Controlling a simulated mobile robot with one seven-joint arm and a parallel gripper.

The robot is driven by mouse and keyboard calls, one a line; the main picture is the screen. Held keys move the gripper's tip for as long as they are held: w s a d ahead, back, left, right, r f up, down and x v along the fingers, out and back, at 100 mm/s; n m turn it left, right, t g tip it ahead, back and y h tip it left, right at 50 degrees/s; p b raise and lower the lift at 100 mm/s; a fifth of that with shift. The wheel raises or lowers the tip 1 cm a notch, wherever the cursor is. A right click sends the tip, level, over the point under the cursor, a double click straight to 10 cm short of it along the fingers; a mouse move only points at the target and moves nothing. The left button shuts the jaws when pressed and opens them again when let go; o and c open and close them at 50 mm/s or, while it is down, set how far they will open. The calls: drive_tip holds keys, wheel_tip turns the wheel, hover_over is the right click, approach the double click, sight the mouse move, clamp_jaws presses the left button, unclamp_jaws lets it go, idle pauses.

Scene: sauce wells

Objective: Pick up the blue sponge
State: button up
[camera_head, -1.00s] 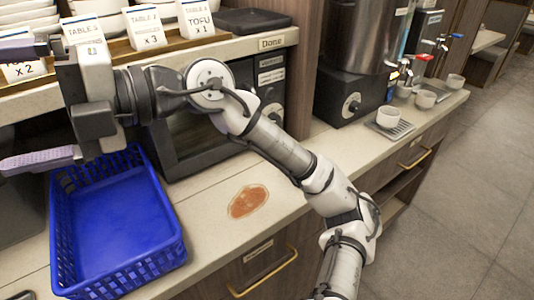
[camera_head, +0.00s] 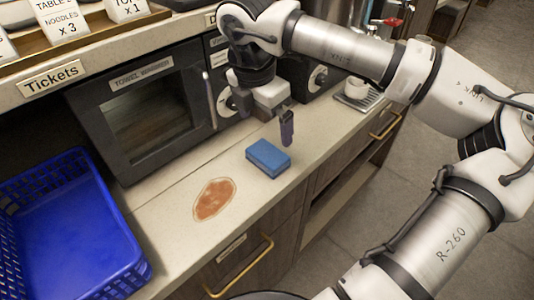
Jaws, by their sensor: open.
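The blue sponge (camera_head: 268,156) lies flat on the pale counter, to the right of a brown-orange stain. My gripper (camera_head: 266,120) is above and slightly behind the sponge, pointing down. Its jaws are open, and one dark finger shows clearly just above the sponge's right end. The other finger is less clear against the dark machine behind. Nothing is held, and the gripper appears apart from the sponge.
The brown-orange stain (camera_head: 213,200) marks the counter (camera_head: 180,240). A blue basket (camera_head: 75,225) stands at the left. A towel warmer (camera_head: 150,110) stands behind. A cup (camera_head: 356,87) sits at the back right. Ticket cards (camera_head: 62,16) stand on the shelf above.

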hover_over(267, 153)
drive_tip(key=f, duration=0.4)
drive_tip(key=shift+s+a+f+p, duration=0.1)
drive_tip(key=shift+s+f+p, duration=0.2)
drive_tip(key=shift+s+f, duration=0.1)
drive_tip(key=shift+w+f+p, duration=0.15)
drive_tip(key=shift+f+p, duration=0.35)
drive_tip(key=shift+f, duration=0.85)
drive_tip(key=shift+w+f+p, duration=0.15)
drive_tip(key=shift+f+p, duration=0.35)
drive_tip(key=shift+f, duration=0.85)
drive_tip(key=shift+c, duration=0.4)
drive_tip(key=c, duration=0.7)
